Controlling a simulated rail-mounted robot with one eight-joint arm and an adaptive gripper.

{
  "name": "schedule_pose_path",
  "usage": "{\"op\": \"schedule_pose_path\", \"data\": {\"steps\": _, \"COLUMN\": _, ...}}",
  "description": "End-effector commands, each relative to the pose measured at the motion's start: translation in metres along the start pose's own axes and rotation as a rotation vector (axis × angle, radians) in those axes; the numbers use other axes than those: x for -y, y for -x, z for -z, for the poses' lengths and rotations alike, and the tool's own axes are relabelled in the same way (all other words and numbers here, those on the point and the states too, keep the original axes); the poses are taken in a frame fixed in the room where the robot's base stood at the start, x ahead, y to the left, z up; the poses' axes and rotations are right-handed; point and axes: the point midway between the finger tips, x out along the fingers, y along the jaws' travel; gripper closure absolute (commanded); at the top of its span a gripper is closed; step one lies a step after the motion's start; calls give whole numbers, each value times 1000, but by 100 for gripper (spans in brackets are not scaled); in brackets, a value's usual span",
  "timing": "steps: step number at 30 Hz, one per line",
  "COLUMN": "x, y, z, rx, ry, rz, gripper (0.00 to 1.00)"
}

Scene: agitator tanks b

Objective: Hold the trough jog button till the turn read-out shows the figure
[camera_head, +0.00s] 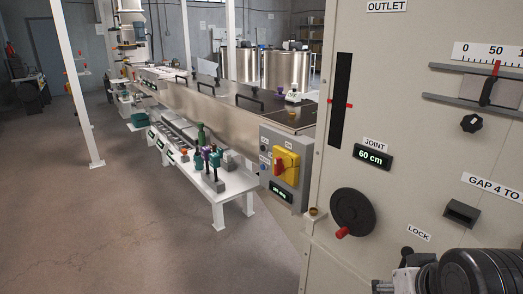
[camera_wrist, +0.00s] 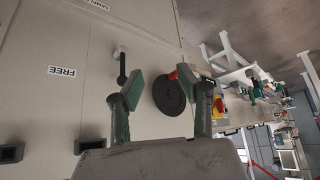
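A grey control box (camera_head: 284,170) is mounted at the near end of the long steel trough (camera_head: 215,108). It carries a red-and-yellow switch (camera_head: 286,163), a small dark button (camera_head: 264,145) and a small blue button (camera_head: 263,160) on its left side. A green-lit read-out (camera_head: 280,192) sits low on the box; its figure is too small to read surely. Which button is the jog button I cannot tell. My gripper (camera_wrist: 163,82) is open and empty in the wrist view, facing the panel near the black handwheel (camera_wrist: 168,97). It appears apart from the control box.
A large beige cabinet fills the right, with a handwheel (camera_head: 352,212), a JOINT display (camera_head: 373,157) reading 60 cm, a slider scale (camera_head: 490,52) and a LOCK label (camera_head: 418,233). A white bench (camera_head: 220,194) with bottles stands beside the trough.

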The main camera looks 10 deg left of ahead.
Motion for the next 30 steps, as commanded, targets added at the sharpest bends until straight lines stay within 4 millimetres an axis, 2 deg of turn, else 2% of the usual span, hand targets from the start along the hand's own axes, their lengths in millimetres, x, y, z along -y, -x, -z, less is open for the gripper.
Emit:
{"op": "schedule_pose_path", "data": {"steps": 1, "x": 0, "y": 0, "z": 0, "rx": 0, "ry": 0, "rz": 0, "gripper": 73}}
{"op": "schedule_pose_path", "data": {"steps": 7, "x": 0, "y": 0, "z": 0, "rx": 0, "ry": 0, "rz": 0, "gripper": 100}}
{"op": "schedule_pose_path", "data": {"steps": 30, "x": 0, "y": 0, "z": 0, "rx": 0, "ry": 0, "rz": 0, "gripper": 100}}
